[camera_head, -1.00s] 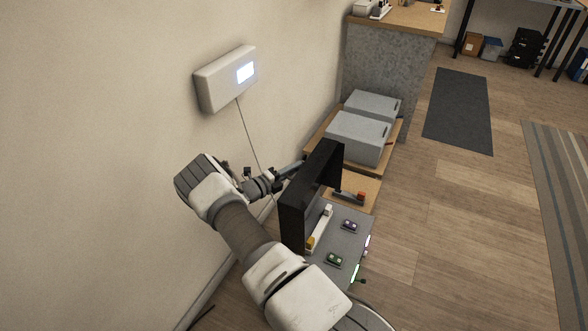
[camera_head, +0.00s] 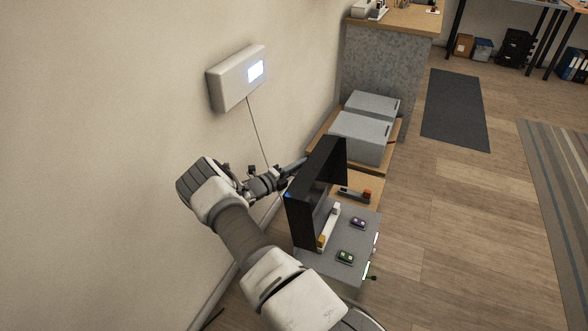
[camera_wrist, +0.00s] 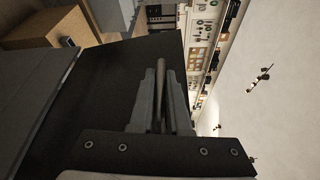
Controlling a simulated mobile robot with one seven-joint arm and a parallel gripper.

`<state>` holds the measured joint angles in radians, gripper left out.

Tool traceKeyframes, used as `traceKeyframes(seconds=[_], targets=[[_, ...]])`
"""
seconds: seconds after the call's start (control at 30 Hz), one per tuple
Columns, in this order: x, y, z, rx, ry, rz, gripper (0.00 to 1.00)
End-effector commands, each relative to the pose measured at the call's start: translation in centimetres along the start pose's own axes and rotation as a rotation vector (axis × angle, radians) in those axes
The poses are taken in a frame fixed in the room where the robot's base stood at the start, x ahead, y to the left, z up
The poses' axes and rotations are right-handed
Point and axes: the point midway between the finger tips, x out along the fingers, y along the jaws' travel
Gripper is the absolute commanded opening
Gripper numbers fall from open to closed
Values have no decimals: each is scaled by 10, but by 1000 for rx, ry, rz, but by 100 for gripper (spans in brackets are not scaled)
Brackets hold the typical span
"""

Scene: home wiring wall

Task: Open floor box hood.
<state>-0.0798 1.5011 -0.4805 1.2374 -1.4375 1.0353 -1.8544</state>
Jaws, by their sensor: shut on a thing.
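The floor box (camera_head: 340,270) is a grey-topped box low by the wall. Its black hood (camera_head: 303,214) stands raised, about upright, along the wall side. The hood also shows as a broad dark panel in the wrist view (camera_wrist: 85,95). My gripper (camera_head: 298,164) is on the wall side of the hood, at its upper edge. In the wrist view my gripper's fingers (camera_wrist: 162,75) are closed together against the dark panel, with a thin bar between them. The exact contact is hard to see, and the hood hides part of the fingertips in the head view.
Green (camera_head: 345,257) and purple (camera_head: 358,222) modules sit on the box top, beside a white bar (camera_head: 329,228). Grey cases (camera_head: 361,136) stand on a wooden board behind. A white wall unit (camera_head: 238,78) hangs above with a cable. The floor to the right is clear.

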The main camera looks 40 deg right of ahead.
Motion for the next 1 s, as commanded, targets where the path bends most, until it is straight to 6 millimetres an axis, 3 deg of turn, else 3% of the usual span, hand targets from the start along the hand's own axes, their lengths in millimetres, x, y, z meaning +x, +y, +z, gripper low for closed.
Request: traceKeyframes(seconds=[0.3,0.33,0.5,0.83,1.0], targets=[[0,1,0,0,-1,2,0],[0,1,0,0,-1,2,18],[0,1,0,0,-1,1,45],[-3,0,0,0,-1,1,45],[-26,-2,2,-1,-4,1,45]])
